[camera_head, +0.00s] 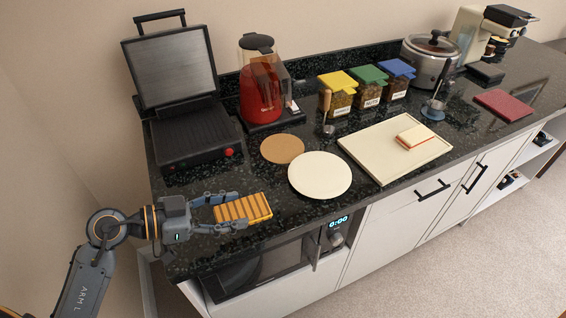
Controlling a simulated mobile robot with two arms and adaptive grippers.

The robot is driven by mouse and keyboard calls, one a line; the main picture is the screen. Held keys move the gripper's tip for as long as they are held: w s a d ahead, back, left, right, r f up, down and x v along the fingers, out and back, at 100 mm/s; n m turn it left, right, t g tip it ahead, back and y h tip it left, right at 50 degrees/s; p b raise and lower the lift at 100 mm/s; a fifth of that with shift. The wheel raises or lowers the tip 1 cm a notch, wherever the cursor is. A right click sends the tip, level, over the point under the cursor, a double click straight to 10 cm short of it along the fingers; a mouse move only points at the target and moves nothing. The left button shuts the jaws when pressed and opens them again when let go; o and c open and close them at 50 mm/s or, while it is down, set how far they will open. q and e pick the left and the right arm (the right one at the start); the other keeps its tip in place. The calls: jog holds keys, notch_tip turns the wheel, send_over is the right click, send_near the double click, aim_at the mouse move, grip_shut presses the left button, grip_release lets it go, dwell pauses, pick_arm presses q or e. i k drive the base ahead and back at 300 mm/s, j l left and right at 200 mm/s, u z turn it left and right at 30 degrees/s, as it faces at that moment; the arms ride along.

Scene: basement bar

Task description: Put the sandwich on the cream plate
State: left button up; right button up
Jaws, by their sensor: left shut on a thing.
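The sandwich (252,207), golden with dark grill stripes, is held in my left gripper (232,210). The gripper is shut on it, with one finger along each side, over the front left part of the counter. The cream plate (320,175) lies flat and empty on the counter, to the right of and behind the sandwich. The sandwich is apart from the plate. My right gripper is not in view.
An open grill press (190,142) stands at the back left, with a red coffee maker (262,95) beside it. A brown round mat (283,149) lies behind the plate. A cream board (385,160) with a bread piece (415,136) is right of it. Lidded jars (368,92) stand behind.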

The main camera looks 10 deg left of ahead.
aim_at(320, 175)
jog(key=i+l, duration=0.35)
jog(key=l, duration=0.15)
jog(key=i+l, duration=0.35)
jog(key=l, duration=0.2)
jog(key=i+l, duration=0.3)
jog(key=l, duration=0.2)
jog(key=i+l+u, duration=0.15)
jog(key=u, duration=0.2)
jog(key=i+l+u, duration=0.1)
jog(key=l+u, duration=0.3)
jog(key=i+l+u, duration=0.1)
jog(key=l+u, duration=0.25)
jog(key=u, duration=0.8)
